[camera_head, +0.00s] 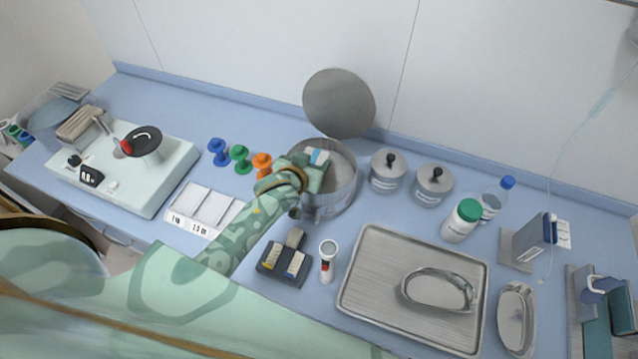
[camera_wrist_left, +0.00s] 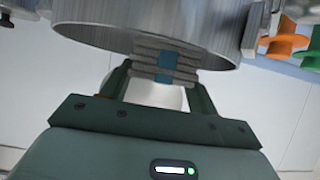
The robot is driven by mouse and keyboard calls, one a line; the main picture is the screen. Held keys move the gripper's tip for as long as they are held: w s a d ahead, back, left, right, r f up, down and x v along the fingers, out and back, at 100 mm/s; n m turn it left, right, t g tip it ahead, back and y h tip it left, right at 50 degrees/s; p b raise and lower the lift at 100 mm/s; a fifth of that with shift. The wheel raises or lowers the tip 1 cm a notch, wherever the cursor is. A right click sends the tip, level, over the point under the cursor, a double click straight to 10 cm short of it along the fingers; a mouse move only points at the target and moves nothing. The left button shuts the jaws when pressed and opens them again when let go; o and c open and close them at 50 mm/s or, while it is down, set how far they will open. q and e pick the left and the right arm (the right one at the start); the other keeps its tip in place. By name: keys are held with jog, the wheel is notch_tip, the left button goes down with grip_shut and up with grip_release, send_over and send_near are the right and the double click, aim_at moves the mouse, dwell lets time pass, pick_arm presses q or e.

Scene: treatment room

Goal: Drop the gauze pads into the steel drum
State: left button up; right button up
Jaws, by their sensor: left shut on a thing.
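The steel drum (camera_head: 343,195) stands open near the back of the counter, its round lid (camera_head: 340,103) tilted up behind it. My left gripper (camera_head: 313,166) is at the left part of the drum's opening in the head view. It is shut on the gauze pads (camera_head: 319,156), a small pale stack with a blue band. In the left wrist view the gauze pads (camera_wrist_left: 165,66) show as grey layers between the fingers, overlapping the drum (camera_wrist_left: 210,35). The inside of the drum is partly hidden by my gripper. My right gripper is not in view.
Two lidded steel jars (camera_head: 388,171) (camera_head: 432,185) stand right of the drum. Orange (camera_head: 262,165), green and blue knobbed pieces stand to its left. A steel tray (camera_head: 375,300) with a kidney dish (camera_head: 440,288) lies front right. A capped tube (camera_head: 328,262) stands in front.

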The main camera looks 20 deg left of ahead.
pick_arm(q)
jog(key=o, duration=1)
jog(key=shift+o, duration=0.2)
jog(key=p+v, duration=0.2)
jog(key=v, duration=1.4)
jog(key=shift+s, duration=0.2)
jog(key=shift+r, duration=0.1)
